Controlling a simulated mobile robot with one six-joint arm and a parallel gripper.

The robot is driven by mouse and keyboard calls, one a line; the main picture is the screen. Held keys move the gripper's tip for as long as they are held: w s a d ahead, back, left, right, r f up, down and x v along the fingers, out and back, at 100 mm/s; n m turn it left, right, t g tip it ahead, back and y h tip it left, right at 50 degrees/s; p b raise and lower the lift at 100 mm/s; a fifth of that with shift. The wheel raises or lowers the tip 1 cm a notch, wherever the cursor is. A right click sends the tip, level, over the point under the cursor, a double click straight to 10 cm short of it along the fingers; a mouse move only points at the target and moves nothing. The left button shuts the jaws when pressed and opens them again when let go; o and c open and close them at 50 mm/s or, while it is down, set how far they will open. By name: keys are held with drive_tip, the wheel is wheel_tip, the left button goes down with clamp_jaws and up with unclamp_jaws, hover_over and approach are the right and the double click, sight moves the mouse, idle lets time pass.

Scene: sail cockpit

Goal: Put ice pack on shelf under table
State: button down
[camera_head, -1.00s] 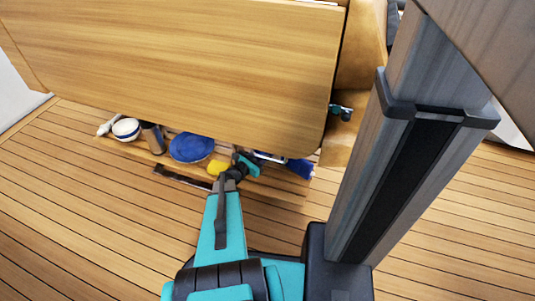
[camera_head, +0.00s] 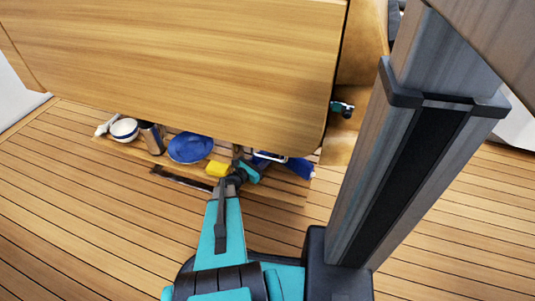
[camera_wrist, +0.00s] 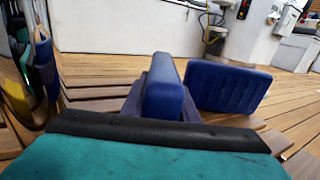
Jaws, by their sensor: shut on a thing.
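The ice pack (camera_wrist: 228,88) is a blue slab with a grooved face. In the wrist view it stands tilted at the fingers, just right of centre. My gripper (camera_wrist: 165,95) is shut on it, though the contact is partly hidden. In the head view my gripper (camera_head: 246,170) is at the shelf's front edge, right of a yellow item, with a patch of blue (camera_head: 262,160) beside it. The shelf (camera_head: 135,151) is a low wooden board under the table (camera_head: 190,65). The tabletop hides its rear part.
On the shelf are a white bowl (camera_head: 124,129), a metal cylinder (camera_head: 152,137), a blue round item (camera_head: 190,148), a yellow block (camera_head: 217,169) and a blue brush-like item (camera_head: 299,168). A dark strip (camera_head: 180,179) lies along the front. The plank floor in front is clear.

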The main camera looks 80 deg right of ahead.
drive_tip(key=shift+f, duration=0.1)
drive_tip(key=c, duration=1.4)
unclamp_jaws()
drive_tip(key=shift+a+r, duration=0.1)
drive_tip(key=shift+r, duration=0.1)
drive_tip(key=shift+w+a, duration=0.25)
drive_tip(key=shift+a, duration=0.05)
drive_tip(key=p+v, duration=0.3)
drive_tip(key=v, duration=0.8)
drive_tip(key=shift+p, duration=0.3)
